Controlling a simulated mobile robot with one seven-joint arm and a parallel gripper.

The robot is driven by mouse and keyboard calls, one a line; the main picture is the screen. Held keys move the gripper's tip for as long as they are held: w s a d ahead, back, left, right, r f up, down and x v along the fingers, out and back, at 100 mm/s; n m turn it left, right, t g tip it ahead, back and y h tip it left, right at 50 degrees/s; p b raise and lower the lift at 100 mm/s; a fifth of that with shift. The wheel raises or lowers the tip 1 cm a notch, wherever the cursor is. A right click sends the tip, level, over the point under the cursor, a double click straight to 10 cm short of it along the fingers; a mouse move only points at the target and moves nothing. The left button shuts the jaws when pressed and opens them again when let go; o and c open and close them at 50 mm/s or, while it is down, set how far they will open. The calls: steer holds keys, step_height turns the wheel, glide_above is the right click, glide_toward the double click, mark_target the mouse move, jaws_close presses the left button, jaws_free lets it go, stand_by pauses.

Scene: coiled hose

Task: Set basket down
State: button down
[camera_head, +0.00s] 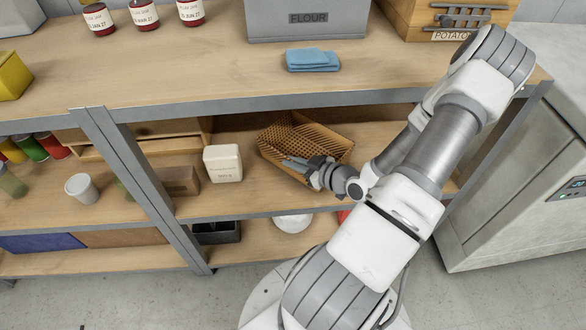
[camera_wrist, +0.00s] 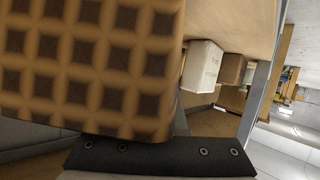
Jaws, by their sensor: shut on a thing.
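The basket (camera_head: 318,136) is brown with a woven grid pattern. In the head view it is on the middle shelf, under the upper board, and looks tilted. My gripper (camera_head: 303,165) reaches into the shelf bay and is shut on the basket's near side. In the wrist view the basket's woven wall (camera_wrist: 85,60) fills the left half, close to the camera, above a dark bar of my gripper. Whether the basket's underside touches the shelf is hidden.
A white box (camera_head: 223,163) stands left of the basket on the middle shelf (camera_head: 255,197), with a brown box (camera_head: 178,181) beyond it. The upper board's grey edge (camera_head: 250,98) runs above. A grey post (camera_head: 130,175) stands left; a grey cabinet (camera_head: 510,180) is at right.

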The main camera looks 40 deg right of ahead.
steer(key=shift+f, duration=0.75)
steer(key=shift+f, duration=0.15)
steer(key=c, duration=1)
jaws_free()
steer(key=p+v, duration=0.1)
steer(key=v, duration=0.2)
steer(key=p+v, duration=0.1)
steer(key=v, duration=0.3)
steer(key=p+v, duration=0.1)
steer(key=v, duration=0.2)
steer(key=shift+s+d+r, duration=0.1)
steer(key=shift+s+r, duration=0.15)
steer(key=shift+r, duration=0.15)
steer(key=shift+s+d+r+p, duration=0.15)
steer(key=shift+s+p, duration=0.2)
steer(key=shift+s, duration=0.35)
